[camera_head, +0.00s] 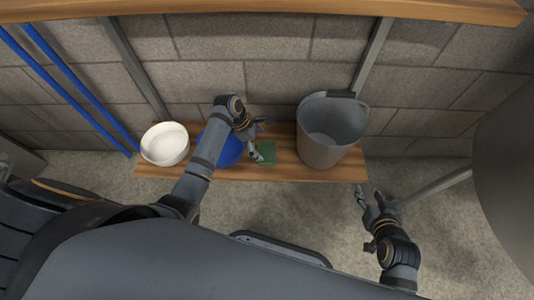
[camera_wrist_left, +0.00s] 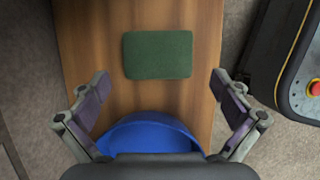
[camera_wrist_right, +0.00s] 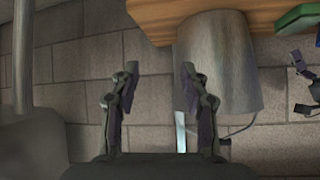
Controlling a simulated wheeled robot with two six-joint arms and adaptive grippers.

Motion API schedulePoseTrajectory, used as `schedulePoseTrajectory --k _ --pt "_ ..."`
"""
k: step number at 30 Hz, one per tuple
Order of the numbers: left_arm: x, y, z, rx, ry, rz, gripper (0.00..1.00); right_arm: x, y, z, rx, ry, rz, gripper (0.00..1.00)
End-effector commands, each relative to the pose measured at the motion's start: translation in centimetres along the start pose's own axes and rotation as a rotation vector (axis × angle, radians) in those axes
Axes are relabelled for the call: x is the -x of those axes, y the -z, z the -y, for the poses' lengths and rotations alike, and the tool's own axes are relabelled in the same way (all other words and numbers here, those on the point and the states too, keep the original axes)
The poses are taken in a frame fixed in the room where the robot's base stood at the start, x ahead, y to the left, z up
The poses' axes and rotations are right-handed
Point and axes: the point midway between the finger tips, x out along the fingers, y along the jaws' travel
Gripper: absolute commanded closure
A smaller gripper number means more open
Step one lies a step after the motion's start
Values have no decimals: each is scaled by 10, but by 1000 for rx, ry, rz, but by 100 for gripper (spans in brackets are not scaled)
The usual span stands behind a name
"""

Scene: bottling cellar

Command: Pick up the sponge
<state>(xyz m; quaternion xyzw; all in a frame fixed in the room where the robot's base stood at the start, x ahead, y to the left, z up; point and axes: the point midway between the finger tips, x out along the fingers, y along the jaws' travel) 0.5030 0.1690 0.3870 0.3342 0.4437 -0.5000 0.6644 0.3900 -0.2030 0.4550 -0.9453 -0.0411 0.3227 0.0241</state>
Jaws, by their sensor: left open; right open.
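The green sponge (camera_head: 268,150) lies flat on a low wooden shelf (camera_head: 284,168), between a blue bowl and a grey bucket. In the left wrist view the sponge (camera_wrist_left: 157,54) shows whole, ahead of the fingertips and apart from them. My left gripper (camera_head: 260,139) is open and empty above the shelf, beside the sponge and over the blue bowl's side. Its spread fingers also show in the left wrist view (camera_wrist_left: 160,86). My right gripper (camera_head: 370,194) is open and empty, off the shelf's right end. In the right wrist view the sponge (camera_wrist_right: 302,17) is cut by the frame.
The blue bowl (camera_head: 232,151) is partly hidden by my left arm. A white bowl (camera_head: 165,146) stands at the shelf's left end. The grey bucket (camera_head: 328,140) stands right of the sponge. Blue poles (camera_head: 75,83) lean at left. An upper shelf (camera_head: 270,7) crosses the top.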

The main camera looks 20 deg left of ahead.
Motion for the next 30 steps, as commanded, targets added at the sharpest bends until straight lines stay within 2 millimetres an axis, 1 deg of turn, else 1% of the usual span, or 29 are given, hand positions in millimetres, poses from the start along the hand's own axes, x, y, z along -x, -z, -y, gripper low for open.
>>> schedulePoseTrajectory --k 3,5,8,11,17,23,26,30 --pt "-1 0 0 0 0 0 0 0 3 0 1 -1 -13 55" --pt "-2 0 0 0 0 0 0 -1 11 -1 4 -2 -43 55" --pt "-6 0 0 0 0 1 0 -1 34 -2 11 -7 -128 55" --pt "-9 0 -1 0 1 1 0 1 60 -2 20 -12 -227 55" --pt "-16 0 -1 0 1 0 0 12 110 -2 36 -18 -423 55" --pt "-22 1 -2 0 1 -1 0 32 158 -1 54 -22 -625 55" --pt "-25 1 -2 0 1 -1 0 45 180 0 63 -23 -724 55" --pt "-30 1 -3 0 1 0 0 67 209 2 76 -23 -870 55"
